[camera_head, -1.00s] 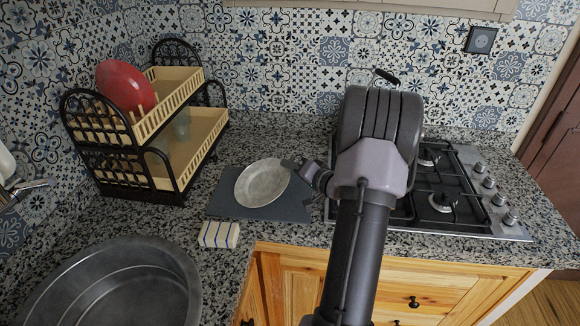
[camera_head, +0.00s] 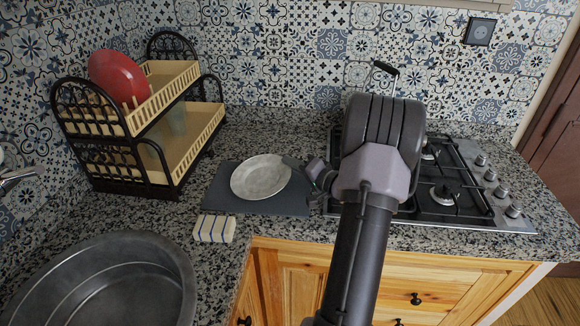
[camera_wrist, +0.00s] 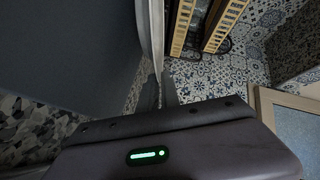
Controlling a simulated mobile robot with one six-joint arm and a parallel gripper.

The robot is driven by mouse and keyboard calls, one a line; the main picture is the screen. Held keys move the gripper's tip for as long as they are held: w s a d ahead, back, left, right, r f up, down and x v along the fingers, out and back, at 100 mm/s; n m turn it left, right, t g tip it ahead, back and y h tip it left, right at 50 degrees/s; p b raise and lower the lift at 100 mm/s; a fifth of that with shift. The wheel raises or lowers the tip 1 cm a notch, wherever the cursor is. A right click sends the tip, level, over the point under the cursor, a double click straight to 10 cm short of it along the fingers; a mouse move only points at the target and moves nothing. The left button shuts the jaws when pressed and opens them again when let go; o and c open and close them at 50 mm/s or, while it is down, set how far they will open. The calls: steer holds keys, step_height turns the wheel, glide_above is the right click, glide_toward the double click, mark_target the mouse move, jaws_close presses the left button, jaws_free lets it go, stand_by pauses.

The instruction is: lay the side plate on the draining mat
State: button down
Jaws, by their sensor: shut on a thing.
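The side plate (camera_head: 260,178) is pale grey and round, over the draining mat in the head view. In the wrist view the plate (camera_wrist: 154,35) shows nearly edge-on. The draining mat (camera_head: 220,203) is a flat dark blue-grey rectangle on the counter; it also shows as a dark surface at the left of the wrist view (camera_wrist: 65,50). My gripper (camera_head: 298,167) is shut on the plate's right rim; its fingertips also show in the wrist view (camera_wrist: 158,90). The plate looks close to the mat, but I cannot tell whether they touch.
A black two-tier dish rack (camera_head: 150,172) with a red plate (camera_head: 122,77) and a cup stands at the left. A striped sponge (camera_head: 214,228) lies in front of the mat. A round metal sink (camera_head: 110,285) is front left. A gas hob (camera_head: 450,195) is at the right.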

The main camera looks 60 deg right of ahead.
steer(key=shift+s+a+f, duration=0.2)
steer(key=shift+a+f, duration=0.05)
steer(key=shift+f, duration=0.35)
steer(key=c, duration=1.1)
jaws_free()
steer(key=shift+f+b, duration=0.1)
steer(key=shift+b, duration=0.2)
steer(key=shift+s+f, duration=0.1)
steer(key=shift+s, duration=0.35)
steer(key=shift+b+v, duration=0.5)
steer(key=shift+v, duration=0.55)
steer(key=shift+s, duration=0.15)
steer(key=shift+s+b, duration=0.3)
steer(key=shift+b, duration=0.15)
steer(key=shift+b+v, duration=0.55)
steer(key=shift+v, duration=0.45)
